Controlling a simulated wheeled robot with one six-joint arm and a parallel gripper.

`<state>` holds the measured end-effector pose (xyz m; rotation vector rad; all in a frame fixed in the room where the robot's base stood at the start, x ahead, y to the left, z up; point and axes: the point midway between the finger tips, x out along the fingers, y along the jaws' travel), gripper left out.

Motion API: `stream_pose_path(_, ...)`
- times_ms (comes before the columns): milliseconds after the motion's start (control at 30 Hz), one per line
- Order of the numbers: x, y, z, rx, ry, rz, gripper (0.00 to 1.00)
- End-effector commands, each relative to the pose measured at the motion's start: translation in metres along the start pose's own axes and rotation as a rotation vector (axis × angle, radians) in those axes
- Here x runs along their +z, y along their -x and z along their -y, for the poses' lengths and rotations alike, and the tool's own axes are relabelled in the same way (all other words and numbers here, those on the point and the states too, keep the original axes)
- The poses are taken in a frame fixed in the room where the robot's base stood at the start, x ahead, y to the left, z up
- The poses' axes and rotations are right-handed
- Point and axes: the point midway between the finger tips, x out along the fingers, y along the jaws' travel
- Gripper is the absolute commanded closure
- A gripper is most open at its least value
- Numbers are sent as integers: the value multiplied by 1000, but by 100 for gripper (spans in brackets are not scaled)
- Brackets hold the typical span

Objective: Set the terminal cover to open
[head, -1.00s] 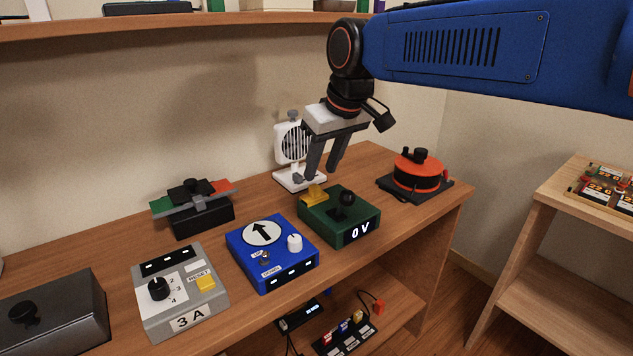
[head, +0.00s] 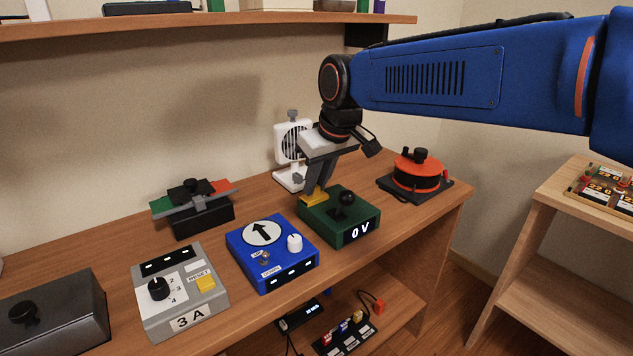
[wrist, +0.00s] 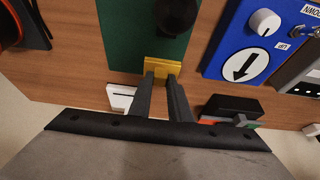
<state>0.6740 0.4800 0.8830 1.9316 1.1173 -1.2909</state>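A yellow piece (head: 314,197), which looks like the terminal cover, sits at the back left edge of the green box (head: 359,217) whose display reads 0 V. I cannot tell from its shape how far it is open. My gripper (head: 316,190) is right above it with its fingertips down at the yellow piece. In the wrist view the two fingers (wrist: 161,82) end at the near edge of the yellow piece (wrist: 164,66), with a narrow gap between them. Whether they press on it is not clear. A black knob (head: 347,199) stands on the green box beside the yellow piece.
A blue box (head: 270,272) with a dial and a grey 3A box (head: 170,318) stand to the left. A white fan-like device (head: 287,177) stands close behind my gripper. A red and black drum (head: 417,176) is to the right. A shelf (head: 220,27) hangs above.

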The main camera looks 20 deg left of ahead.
Motion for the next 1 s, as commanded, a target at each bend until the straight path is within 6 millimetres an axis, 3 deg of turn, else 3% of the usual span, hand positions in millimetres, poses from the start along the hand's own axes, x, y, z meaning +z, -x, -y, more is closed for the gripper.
stream_pose_path(167, 0, 0, -6, 1, -1, 0, 100)
stream_pose_path(533, 0, 0, -60, 1, -2, -1, 100)
stream_pose_path(900, -1, 1, -66, 4, -1, -2, 100)
stream_pose_path(933, -1, 1, -67, 4, -1, -3, 81)
stream_pose_path(1000, -1, 1, -67, 4, -1, -3, 64)
